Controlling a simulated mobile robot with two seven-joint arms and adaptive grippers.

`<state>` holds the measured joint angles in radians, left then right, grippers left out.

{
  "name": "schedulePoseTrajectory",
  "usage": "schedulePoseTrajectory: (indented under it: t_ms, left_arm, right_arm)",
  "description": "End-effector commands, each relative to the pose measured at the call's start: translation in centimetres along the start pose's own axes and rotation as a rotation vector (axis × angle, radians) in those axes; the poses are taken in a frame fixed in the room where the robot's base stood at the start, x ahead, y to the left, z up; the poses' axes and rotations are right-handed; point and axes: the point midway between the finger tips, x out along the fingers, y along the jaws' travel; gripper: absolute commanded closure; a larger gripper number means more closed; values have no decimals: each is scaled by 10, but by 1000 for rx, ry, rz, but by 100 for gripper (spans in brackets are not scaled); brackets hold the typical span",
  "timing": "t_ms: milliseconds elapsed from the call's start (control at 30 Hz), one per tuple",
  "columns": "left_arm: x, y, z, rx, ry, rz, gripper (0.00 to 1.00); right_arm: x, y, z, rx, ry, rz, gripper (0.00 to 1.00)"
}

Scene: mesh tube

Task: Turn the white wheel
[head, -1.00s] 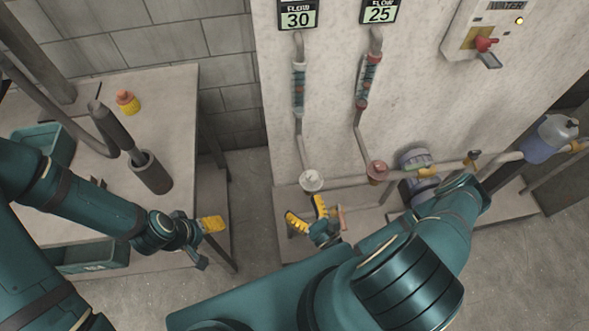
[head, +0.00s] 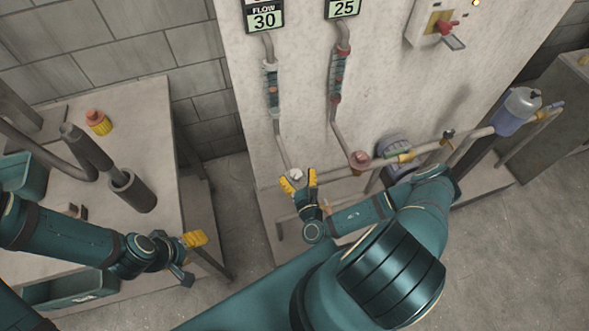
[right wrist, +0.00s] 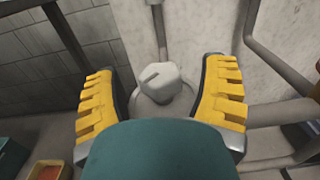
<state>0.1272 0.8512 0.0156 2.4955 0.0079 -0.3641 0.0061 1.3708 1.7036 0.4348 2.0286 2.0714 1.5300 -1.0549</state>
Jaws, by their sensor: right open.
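The white wheel (head: 295,174) sits at the foot of the left pipe, low on the pale panel. In the head view it is partly hidden by my right gripper (head: 299,184), which is open at it. In the right wrist view the white wheel (right wrist: 160,82) lies between the two yellow fingers of the open gripper (right wrist: 161,95), with a gap on each side. Whether any finger touches it cannot be told. My left gripper (head: 188,255) is over the front edge of the left table, away from the wheel; its jaw opening is unclear.
A red wheel (head: 359,159) sits at the foot of the pipe to the right. A horizontal pipe (head: 470,142) runs right of it to a blue-grey vessel (head: 517,110). The left table (head: 150,112) holds a dark tube holder (head: 132,191) and a yellow-orange bottle (head: 98,122).

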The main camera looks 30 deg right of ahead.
Motion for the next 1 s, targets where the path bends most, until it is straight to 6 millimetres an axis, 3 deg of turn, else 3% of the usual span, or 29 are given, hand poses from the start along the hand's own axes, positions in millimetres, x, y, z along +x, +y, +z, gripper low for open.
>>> schedulePoseTrajectory:
  t_ms: [233,600,800,1000]
  left_arm:
    - [3,-1,2,1,-4,0,28]
    - [4,-1,2,1,-4,0,28]
    - [4,-1,2,1,-4,0,28]
    - [4,-1,2,1,-3,0,28]
  right_arm:
    - [26,0,0,-1,-1,0,28]
    - [31,0,0,0,0,0,27]
    - [30,0,0,0,0,0,97]
    - [30,0,0,0,0,0,100]
